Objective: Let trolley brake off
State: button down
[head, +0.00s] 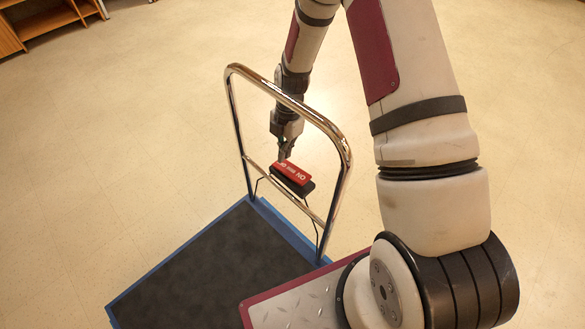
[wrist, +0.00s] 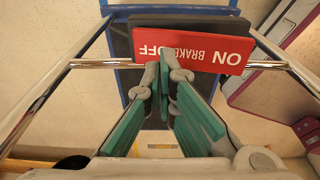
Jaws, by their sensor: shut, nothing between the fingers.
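The trolley has a dark deck (head: 215,262) with blue edging and a chrome push handle (head: 345,165). My gripper (head: 283,157) is at the pedal's left end in the head view. In the wrist view my gripper (wrist: 165,58) is shut and empty, its tips over the lower edge of the pedal by the OFF end. Whether the tips touch it is unclear.
The chrome handle's side bars stand on both sides of my gripper in the wrist view. A wooden shelf (head: 45,17) stands far off at the top left. The pale floor (head: 110,130) left of the trolley is clear.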

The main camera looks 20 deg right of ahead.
aim_at(284, 164)
notch_tip(284, 164, up, 4)
jog(key=shift+r+p, duration=0.2)
jog(key=shift+p, duration=1)
